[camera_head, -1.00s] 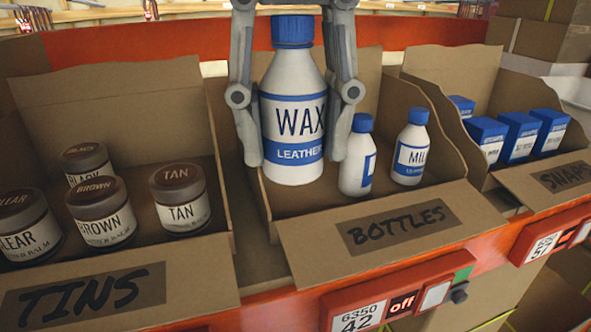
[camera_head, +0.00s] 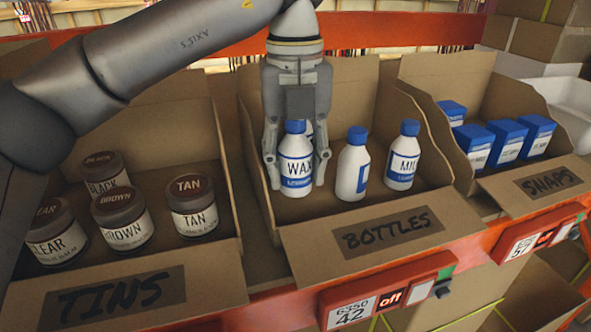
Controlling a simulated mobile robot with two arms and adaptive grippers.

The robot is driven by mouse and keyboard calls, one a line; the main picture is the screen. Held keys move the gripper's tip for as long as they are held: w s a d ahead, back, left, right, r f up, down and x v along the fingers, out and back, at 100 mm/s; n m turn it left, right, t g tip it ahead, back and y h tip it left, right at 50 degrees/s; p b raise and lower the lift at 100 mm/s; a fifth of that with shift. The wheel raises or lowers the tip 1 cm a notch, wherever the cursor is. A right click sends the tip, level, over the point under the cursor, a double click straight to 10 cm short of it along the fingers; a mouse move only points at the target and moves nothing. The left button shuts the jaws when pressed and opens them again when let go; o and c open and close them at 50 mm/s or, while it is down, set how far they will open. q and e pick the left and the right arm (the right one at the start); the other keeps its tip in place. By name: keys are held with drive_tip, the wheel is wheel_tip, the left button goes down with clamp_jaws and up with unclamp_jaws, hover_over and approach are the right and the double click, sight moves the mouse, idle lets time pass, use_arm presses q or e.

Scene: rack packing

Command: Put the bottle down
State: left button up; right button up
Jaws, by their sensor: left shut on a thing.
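The wax bottle (camera_head: 296,168), white with a blue cap and a "WAX" label, is upright in the cardboard box marked "BOTTLES" (camera_head: 300,250). My left gripper (camera_head: 296,178) comes down from above and is shut on this bottle, one finger on each side. The bottle is low in the box, level with two other white bottles; its base appears at the box floor, though contact is hard to tell. A plain-sided bottle (camera_head: 352,166) and a bottle marked "MIL" (camera_head: 403,158) stand to its right. Part of another blue cap shows behind the wax bottle. My right gripper is not in view.
The "TINS" box (camera_head: 215,275) on the left holds several brown-lidded tins. The "SNAPS" box (camera_head: 500,192) on the right holds several blue boxes. An orange rack beam (camera_head: 290,302) runs along the front. Free floor shows right of the bottles.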

sight(296, 180)
use_arm(q)
wheel_tip(296, 180, down, 2)
drive_tip(key=shift+w+p, duration=0.1)
drive_tip(key=shift+p, duration=0.65)
drive_tip(key=shift+f, duration=0.55)
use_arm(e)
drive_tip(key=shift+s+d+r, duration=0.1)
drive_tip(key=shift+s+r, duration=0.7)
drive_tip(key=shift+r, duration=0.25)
use_arm(q)
drive_tip(key=shift+f, duration=0.2)
drive_tip(key=o, duration=0.8)
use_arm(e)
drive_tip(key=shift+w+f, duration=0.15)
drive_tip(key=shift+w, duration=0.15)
use_arm(q)
drive_tip(key=shift+r, duration=0.2)
